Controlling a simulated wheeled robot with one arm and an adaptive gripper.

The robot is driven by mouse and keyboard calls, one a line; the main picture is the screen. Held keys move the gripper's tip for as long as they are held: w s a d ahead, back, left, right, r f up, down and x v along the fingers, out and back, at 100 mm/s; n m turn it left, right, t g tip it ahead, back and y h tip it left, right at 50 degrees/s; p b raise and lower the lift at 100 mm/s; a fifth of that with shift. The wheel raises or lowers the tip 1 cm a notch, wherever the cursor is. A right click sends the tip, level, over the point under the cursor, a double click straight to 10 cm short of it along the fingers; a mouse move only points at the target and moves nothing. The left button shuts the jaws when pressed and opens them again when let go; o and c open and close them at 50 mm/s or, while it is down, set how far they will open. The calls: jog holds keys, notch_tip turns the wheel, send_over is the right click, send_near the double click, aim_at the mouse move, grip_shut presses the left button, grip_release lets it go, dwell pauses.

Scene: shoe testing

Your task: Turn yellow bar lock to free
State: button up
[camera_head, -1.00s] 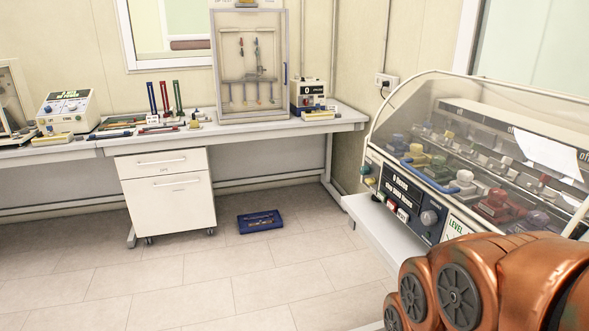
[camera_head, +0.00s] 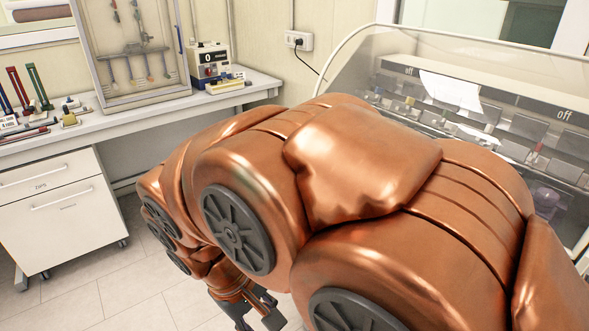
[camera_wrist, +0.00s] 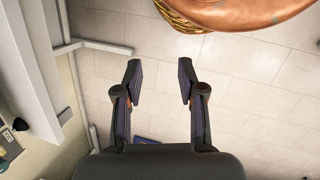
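My gripper (camera_wrist: 160,80) is open and empty in the wrist view, its two dark fingers apart above the tiled floor. In the head view my gripper (camera_head: 255,312) shows at the bottom, below my copper arm and away from any surface. The machine with the clear curved cover (camera_head: 352,52) stands at the right, with a row of grey flaps and "off" labels inside. My arm hides its front panel and most of its coloured parts. I cannot make out the yellow bar lock for certain in either view.
A white bench (camera_head: 130,122) runs along the back left with a glass cabinet (camera_head: 140,92), a small device with a dial (camera_head: 209,66) and coloured tools. A white drawer unit (camera_head: 62,215) stands below. The floor (camera_head: 100,295) at lower left is clear.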

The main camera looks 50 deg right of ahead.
jog(key=w+d+m+g+h+b, duration=0.1)
jog(key=w+d+g+h+b, duration=0.2)
jog(key=d, duration=0.8)
jog(key=w+d+m+h+b, duration=0.25)
jog(key=w+d+h, duration=0.2)
jog(key=d, duration=0.65)
jog(key=w+d+r+n+h+b, duration=0.2)
jog(key=w+d+h+b, duration=0.2)
jog(key=w+d+h, duration=0.65)
jog(key=d+y, duration=0.2)
jog(key=d, duration=0.7)
jog(key=shift+r+y+p, duration=0.15)
jog(key=shift+y+p, duration=0.15)
jog(key=shift+s+m, duration=0.1)
jog(key=shift+m, duration=0.15)
grip_shut()
jog(key=shift+t, duration=0.4)
